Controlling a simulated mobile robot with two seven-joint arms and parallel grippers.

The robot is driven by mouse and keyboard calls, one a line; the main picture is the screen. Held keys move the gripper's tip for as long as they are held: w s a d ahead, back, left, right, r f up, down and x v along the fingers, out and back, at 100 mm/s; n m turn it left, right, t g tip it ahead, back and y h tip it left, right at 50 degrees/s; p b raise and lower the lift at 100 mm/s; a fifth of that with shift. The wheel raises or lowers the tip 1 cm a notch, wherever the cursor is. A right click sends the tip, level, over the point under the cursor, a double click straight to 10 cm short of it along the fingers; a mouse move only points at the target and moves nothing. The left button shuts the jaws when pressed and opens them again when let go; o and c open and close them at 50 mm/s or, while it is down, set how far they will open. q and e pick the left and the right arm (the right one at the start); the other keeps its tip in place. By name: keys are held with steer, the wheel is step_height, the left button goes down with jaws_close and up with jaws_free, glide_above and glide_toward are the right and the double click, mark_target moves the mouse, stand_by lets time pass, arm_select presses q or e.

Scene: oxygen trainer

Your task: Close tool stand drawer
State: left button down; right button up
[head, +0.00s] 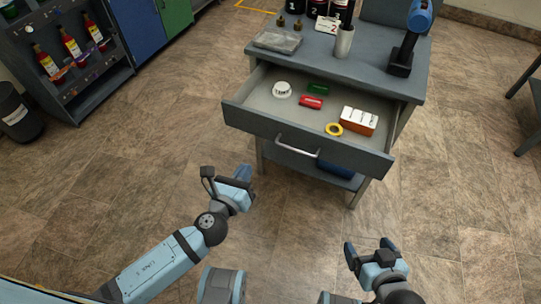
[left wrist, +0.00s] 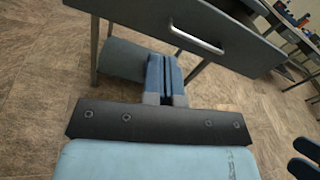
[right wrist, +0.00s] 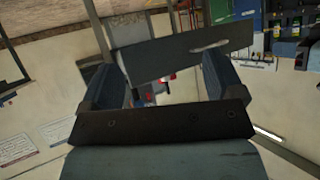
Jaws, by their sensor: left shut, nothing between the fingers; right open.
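The grey tool stand (head: 395,84) stands in the upper middle of the head view. Its drawer (head: 252,121) is pulled well out, with a silver bar handle (head: 297,148) on its front. The handle also shows in the left wrist view (left wrist: 196,38). My left gripper (head: 244,174) is shut and empty, apart from the drawer front, below and to the left of the handle. In the left wrist view its fingers (left wrist: 164,75) are together. My right gripper (head: 370,248) is open and empty, well below the drawer's right end. The drawer front (right wrist: 180,55) shows beyond its fingers in the right wrist view.
The drawer holds a white round item (head: 282,89), red and green items, a yellow ring (head: 334,129) and an orange-white box (head: 358,121). A blue power tool (head: 410,35) stands on top. A bottle rack (head: 70,60) is at left. The floor before the drawer is clear.

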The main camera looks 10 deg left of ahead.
arm_select(q)
step_height(320, 180, down, 2)
steer(key=m+b, duration=0.1)
steer(key=m, duration=0.1)
steer(key=b, duration=0.1)
glide_toward(274, 131)
steer(key=shift+m, duration=0.4)
steer(key=x, duration=0.6)
steer(key=shift+w+f, duration=0.15)
steer(key=shift+f, duration=0.05)
steer(key=shift+w+d, duration=0.1)
steer(key=shift+w, duration=0.55)
arm_select(e)
steer(key=shift+w+a+f+t, duration=0.2)
steer(key=shift+a+f+t, duration=0.05)
steer(key=shift+f+t, duration=0.15)
arm_select(q)
steer(key=shift+w, duration=0.1)
arm_select(e)
steer(key=shift+f, duration=0.1)
